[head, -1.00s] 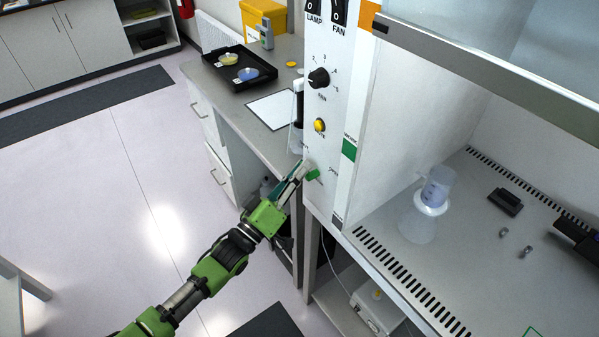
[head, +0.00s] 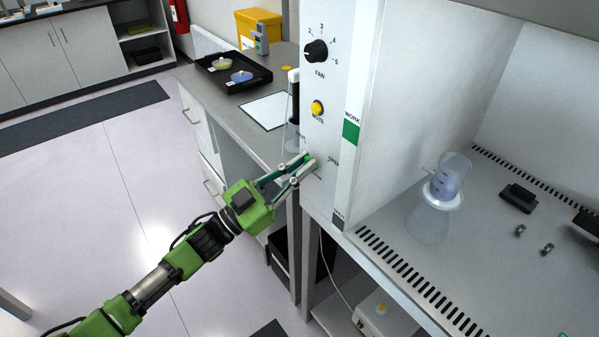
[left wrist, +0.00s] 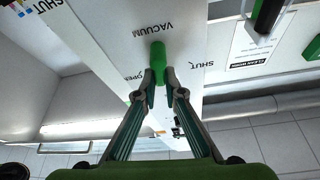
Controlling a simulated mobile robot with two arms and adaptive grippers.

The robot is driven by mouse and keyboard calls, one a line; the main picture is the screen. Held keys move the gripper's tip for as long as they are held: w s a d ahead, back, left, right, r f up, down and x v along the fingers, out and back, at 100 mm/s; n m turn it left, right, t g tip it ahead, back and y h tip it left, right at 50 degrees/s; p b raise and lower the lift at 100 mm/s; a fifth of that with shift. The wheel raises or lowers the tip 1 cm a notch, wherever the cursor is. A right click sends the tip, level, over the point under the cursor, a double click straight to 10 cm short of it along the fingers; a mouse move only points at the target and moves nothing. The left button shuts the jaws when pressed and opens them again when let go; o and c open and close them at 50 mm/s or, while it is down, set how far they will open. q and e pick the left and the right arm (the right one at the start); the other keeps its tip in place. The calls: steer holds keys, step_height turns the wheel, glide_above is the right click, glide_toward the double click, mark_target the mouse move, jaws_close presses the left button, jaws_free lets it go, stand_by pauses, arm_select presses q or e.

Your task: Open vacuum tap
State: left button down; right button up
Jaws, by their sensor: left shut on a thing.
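The vacuum tap is a green handle (left wrist: 158,60) on the white front panel of the cabinet (head: 322,110). In the left wrist view it lies beside the upside-down word VACUUM, between the labels OPEN on the left and SHUT on the right. My left gripper (left wrist: 160,88) is shut on the handle, with one finger on each side. In the head view my left gripper (head: 308,164) reaches the lower panel from the left, and its fingertips mostly hide the tap. My right gripper is not in view.
A fan knob (head: 316,51) and a yellow button (head: 317,107) sit above the tap. Inside the cabinet, a filter funnel flask (head: 432,215) stands on the work surface. A bench with a black tray (head: 212,78) is left of the panel. Open floor lies to the left.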

arm_select(q)
steer(key=m+g, duration=0.1)
steer(key=m+b, duration=0.1)
steer(key=m, duration=0.1)
steer(key=m+g+h, duration=0.1)
steer(key=m, duration=0.1)
steer(key=shift+s+d+f+g+b, duration=0.15)
steer(key=shift+s+f+g+b, duration=0.05)
steer(key=shift+s+g+b, duration=0.1)
steer(key=shift+s+d+f+m+g+b, duration=0.1)
steer(key=shift+m+g+b, duration=0.15)
steer(key=shift+m, duration=0.5)
steer(key=shift+d+m+g+b, duration=0.15)
steer(key=shift+m+g, duration=0.2)
steer(key=shift+m, duration=0.4)
steer(key=shift+a, duration=0.1)
steer(key=c, duration=2.1)
jaws_free()
steer(key=shift+c, duration=0.2)
steer(key=v, duration=1.2)
